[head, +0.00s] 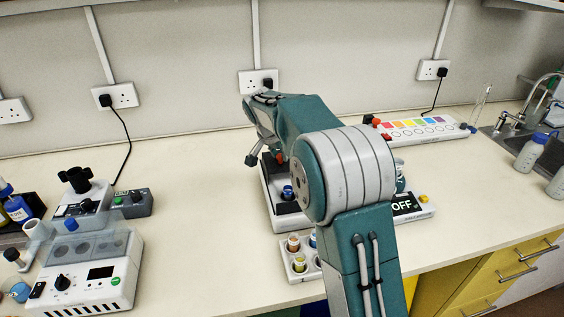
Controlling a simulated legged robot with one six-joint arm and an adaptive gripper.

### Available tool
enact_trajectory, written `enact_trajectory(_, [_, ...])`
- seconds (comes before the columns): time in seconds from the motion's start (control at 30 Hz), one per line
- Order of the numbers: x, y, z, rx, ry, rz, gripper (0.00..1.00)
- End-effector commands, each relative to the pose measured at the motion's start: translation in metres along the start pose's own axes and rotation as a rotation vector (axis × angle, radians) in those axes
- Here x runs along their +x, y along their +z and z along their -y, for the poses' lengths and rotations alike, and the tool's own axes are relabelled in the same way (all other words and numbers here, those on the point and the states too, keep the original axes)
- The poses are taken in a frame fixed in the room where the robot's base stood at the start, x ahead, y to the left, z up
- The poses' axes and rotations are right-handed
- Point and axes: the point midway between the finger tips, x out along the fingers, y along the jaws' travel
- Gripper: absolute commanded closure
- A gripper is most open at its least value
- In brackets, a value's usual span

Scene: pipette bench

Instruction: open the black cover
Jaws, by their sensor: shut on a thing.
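A white device (268,205) with a dark upper part stands in the middle of the bench, partly hidden behind my arm. A dark piece at its back, which looks like the black cover (271,166), shows beside my gripper. How far the cover is tilted is hard to tell. A blue round piece (288,192) shows in the dark front area of the device. My gripper (252,159) is at the back left of the device, pointing down and shut at the cover's edge. The exact contact is small and partly hidden.
A display reading OFF (408,206) shows right of my arm. A tube rack (298,275) stands in front. A white machine (90,270) is at left, a coloured-key panel (420,126) at back right, and bottles (530,153) by the sink. The bench between left machine and device is clear.

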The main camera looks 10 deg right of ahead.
Motion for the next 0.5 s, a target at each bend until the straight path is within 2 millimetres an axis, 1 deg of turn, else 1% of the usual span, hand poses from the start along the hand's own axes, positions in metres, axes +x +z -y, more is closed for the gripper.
enact_trajectory(0.03, [0.0035,0.0003,0.0018,-0.001,0.003,0.005,1.0])
enact_trajectory(0.4, [0.0047,-0.0005,0.003,-0.002,0.005,0.007,1.0])
enact_trajectory(0.43, [0.0047,-0.0004,0.003,-0.002,0.006,0.007,0.51])
enact_trajectory(0.47, [0.0047,-0.0005,0.003,-0.002,0.006,0.007,0.38])
enact_trajectory(0.5, [0.0045,-0.0006,0.003,-0.002,0.005,0.006,0.29])
